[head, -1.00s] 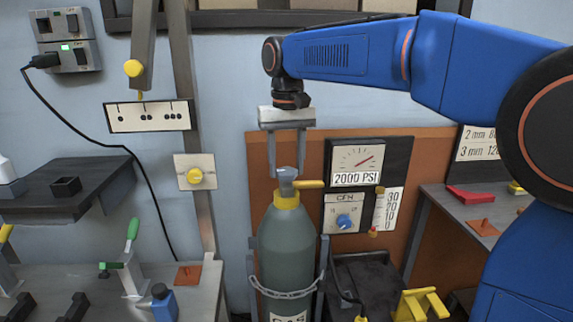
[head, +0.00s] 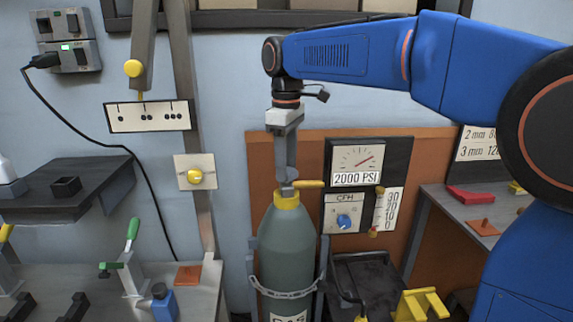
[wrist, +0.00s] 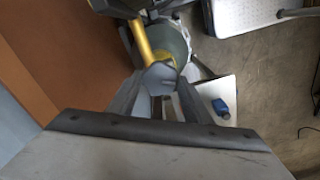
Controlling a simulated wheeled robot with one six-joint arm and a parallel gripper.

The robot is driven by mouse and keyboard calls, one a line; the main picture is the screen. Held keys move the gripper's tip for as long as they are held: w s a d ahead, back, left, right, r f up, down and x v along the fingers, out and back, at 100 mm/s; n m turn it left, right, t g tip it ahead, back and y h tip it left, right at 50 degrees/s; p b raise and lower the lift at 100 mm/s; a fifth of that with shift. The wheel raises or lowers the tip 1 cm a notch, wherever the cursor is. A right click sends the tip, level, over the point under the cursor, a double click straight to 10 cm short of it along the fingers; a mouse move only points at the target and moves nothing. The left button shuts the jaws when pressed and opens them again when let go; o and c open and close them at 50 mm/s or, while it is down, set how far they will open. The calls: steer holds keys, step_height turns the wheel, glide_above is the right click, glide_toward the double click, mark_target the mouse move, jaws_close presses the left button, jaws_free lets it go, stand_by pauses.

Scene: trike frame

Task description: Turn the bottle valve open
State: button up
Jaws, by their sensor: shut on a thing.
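The gas bottle (head: 286,248) is grey-green and stands upright with a yellow collar (head: 287,200) at its neck. The grey bottle valve (head: 284,191) tops it, with a yellow stub (head: 309,184) pointing right. My gripper (head: 286,182) reaches straight down onto the valve, and its fingers show nearly edge-on, one behind the other. In the wrist view my gripper (wrist: 158,78) is shut with the grey valve top (wrist: 160,73) between its two fingers. The yellow stub (wrist: 142,42) runs away from it there. The finger contact is partly hidden in the head view.
A gauge marked 2000 PSI (head: 358,178) and a flow panel with a blue knob (head: 344,221) are close right of the valve. A chain (head: 285,293) crosses the bottle. A bench with clamps (head: 205,300) is at left, a yellow stand (head: 421,304) at lower right.

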steer(key=n, duration=0.5)
stand_by(0.8)
steer(key=o, duration=1)
steer(key=shift+o, duration=0.2)
step_height(320, 180, up, 18)
steer(key=shift+f, duration=0.25)
